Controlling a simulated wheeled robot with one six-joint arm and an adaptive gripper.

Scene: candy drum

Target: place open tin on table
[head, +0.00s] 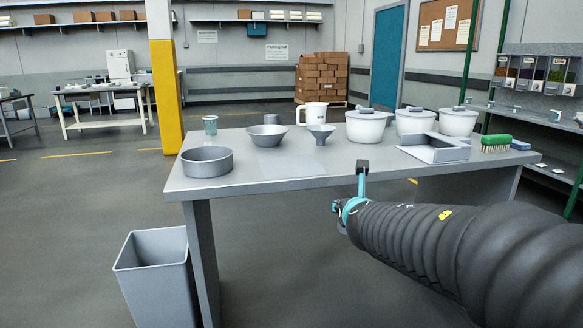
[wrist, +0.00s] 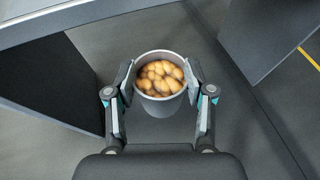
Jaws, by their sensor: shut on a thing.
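The open tin (wrist: 159,99) is a grey round can, full of light brown rounded pieces, seen from above in the wrist view. My gripper (wrist: 160,78) is shut on it, one finger on each side of its wall. In the head view my gripper (head: 352,197) is at the near edge of the grey table (head: 232,172), in front of its top. The tin cannot be made out there. In the wrist view, floor shows around the tin, and it looks upright.
A round pan (head: 207,162), a wide bowl (head: 267,135), a funnel (head: 321,137) and a flat pale sheet (head: 288,166) are on the table's left half. A grey tray (head: 436,149) and brush (head: 496,143) are right. The front middle is bare. A bin (head: 153,280) stands below.

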